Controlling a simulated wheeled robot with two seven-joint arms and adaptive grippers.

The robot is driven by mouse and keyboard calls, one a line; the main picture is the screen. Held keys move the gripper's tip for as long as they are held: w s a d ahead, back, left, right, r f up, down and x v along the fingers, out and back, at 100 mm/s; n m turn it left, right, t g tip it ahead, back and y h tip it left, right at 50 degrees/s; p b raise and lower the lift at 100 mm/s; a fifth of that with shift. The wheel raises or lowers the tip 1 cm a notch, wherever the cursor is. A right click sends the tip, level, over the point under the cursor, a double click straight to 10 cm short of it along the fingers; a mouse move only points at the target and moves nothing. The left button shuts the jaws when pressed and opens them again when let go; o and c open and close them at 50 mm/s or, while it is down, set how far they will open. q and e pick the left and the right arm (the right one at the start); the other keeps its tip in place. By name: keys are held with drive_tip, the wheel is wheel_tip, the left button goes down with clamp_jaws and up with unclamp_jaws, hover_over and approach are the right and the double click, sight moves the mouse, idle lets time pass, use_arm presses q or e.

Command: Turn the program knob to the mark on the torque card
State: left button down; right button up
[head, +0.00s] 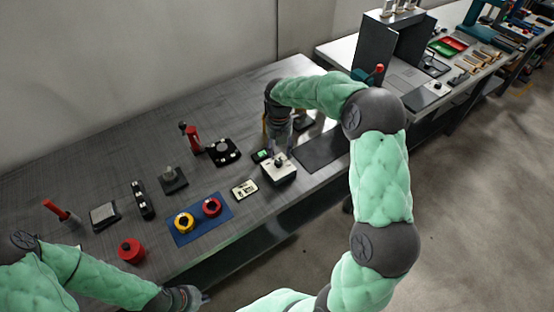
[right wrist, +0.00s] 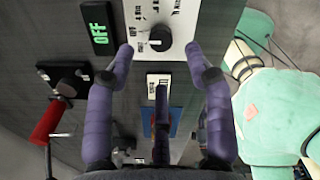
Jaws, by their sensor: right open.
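The program knob (right wrist: 160,38) is a dark round dial on a white box (head: 279,176) with printed torque marks around it; its exact setting is too small to tell.
A blue mat (head: 200,234) with a yellow and a red button (head: 212,206) lies left of the card. A red-handled lever (head: 193,138), several dark controls and a red knob (head: 131,250) stand further left. A dark pad (head: 322,151) lies right of the box.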

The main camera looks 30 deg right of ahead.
sight(279, 160)
wheel_tip(279, 160, down, 6)
drive_tip(key=shift+f+b, duration=0.2)
drive_tip(key=shift+b, duration=0.55)
